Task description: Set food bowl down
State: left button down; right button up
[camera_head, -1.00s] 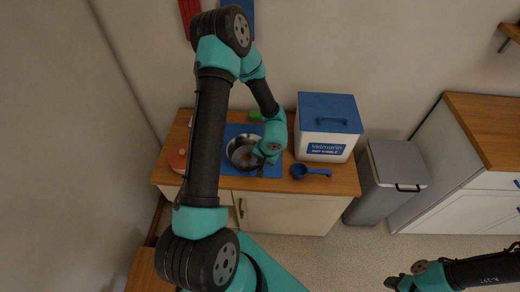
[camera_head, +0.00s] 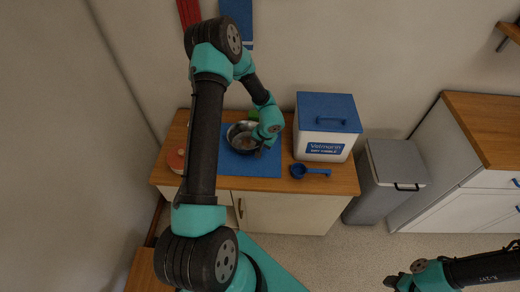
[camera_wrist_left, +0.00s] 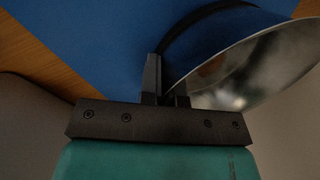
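The steel food bowl (camera_head: 240,136) is at the back of the blue mat (camera_head: 252,170) on the counter. In the left wrist view the bowl (camera_wrist_left: 262,70) shows its shiny inside and a dark ring at its base, over the blue mat (camera_wrist_left: 80,40). I cannot tell whether its base touches the mat. My left gripper (camera_head: 258,151) is at the bowl's front right rim. In the left wrist view its fingers (camera_wrist_left: 165,88) are close together with the bowl's wall between them. My right gripper (camera_head: 391,283) is at the bottom right, far from the counter; its fingers are too small to read.
A white kibble bin (camera_head: 323,146) with a blue lid stands right of the mat, with a blue scoop (camera_head: 308,171) before it. A reddish round-topped container (camera_head: 177,160) is at the left. Something green (camera_head: 253,115) is behind the bowl. The mat's front part is clear.

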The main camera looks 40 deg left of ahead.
pick_arm(q)
jog(key=shift+f, duration=1.4)
jog(key=shift+f, duration=0.1)
jog(key=c, duration=1.3)
grip_release()
jog(key=shift+c, duration=0.2)
jog(key=v, duration=1.2)
jog(key=shift+d, duration=0.1)
